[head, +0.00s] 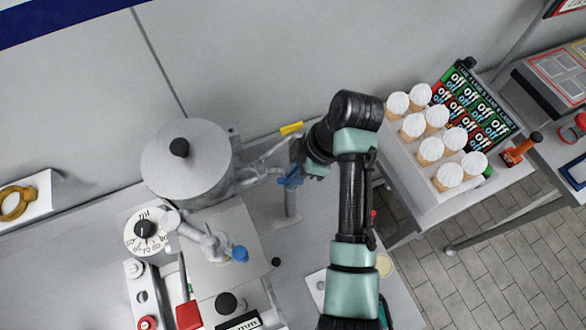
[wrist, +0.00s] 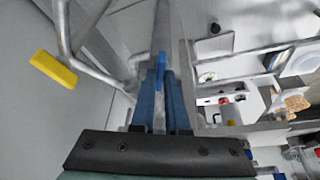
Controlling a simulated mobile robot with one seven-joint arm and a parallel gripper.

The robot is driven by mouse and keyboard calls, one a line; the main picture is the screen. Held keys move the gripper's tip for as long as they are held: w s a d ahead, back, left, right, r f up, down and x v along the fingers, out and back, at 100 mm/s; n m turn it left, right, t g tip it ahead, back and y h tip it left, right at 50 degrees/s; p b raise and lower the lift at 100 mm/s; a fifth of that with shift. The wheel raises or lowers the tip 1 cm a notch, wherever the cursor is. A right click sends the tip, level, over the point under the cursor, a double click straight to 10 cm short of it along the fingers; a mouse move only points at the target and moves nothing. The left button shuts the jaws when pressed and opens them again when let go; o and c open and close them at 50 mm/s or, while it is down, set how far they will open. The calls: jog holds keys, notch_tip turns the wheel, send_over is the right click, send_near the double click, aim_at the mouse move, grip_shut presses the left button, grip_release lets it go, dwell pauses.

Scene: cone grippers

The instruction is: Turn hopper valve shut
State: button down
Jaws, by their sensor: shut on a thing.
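The hopper (head: 188,165) is a round grey metal drum with a black-knobbed lid, at upper left of centre in the head view. Metal pipework runs from its right side to my gripper (head: 291,180). My gripper has blue fingers, which also show in the wrist view (wrist: 163,75). They are shut on a small bright blue piece (wrist: 161,62) by a grey metal bar. This looks like the valve's handle, but the fingers hide most of it. A yellow grip (head: 291,128) on a bent rod is apart from my fingers; it shows at left in the wrist view (wrist: 53,69).
A dial (head: 145,230), a jointed metal fitting with a blue end (head: 240,253) and a red-handled tool (head: 188,314) are on the left. A rack of white-topped cones (head: 437,150) stands to the right. The wall is close behind the hopper.

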jog(key=m+p, duration=0.1)
jog(key=m, duration=0.1)
jog(key=m+t, duration=0.1)
jog(key=shift+s+r+m+p, duration=0.15)
jog(key=shift+m+p, duration=0.25)
jog(key=m+t+p, duration=0.1)
jog(key=m+p, duration=0.1)
jog(key=m, duration=0.1)
jog(key=shift+a+m+t+h, duration=0.1)
jog(key=shift+m+t+h, duration=0.2)
jog(key=shift+h, duration=0.1)
jog(key=m+h+p, duration=0.1)
jog(key=m, duration=0.1)
jog(key=m+t+p, duration=0.1)
jog(key=m, duration=0.2)
jog(key=shift+m+h+p, duration=0.3)
jog(key=shift+h+p, duration=0.05)
jog(key=shift+h, duration=0.05)
jog(key=c, duration=0.9)
grip_release()
jog(key=shift+s, duration=0.1)
jog(key=b+v, duration=0.1)
jog(key=v, duration=0.5)
jog(key=b+v, duration=0.1)
jog(key=v, duration=0.5)
jog(key=shift+s+r+b, duration=0.3)
jog(key=shift+s+b, duration=0.05)
jog(key=shift+b, duration=0.05)
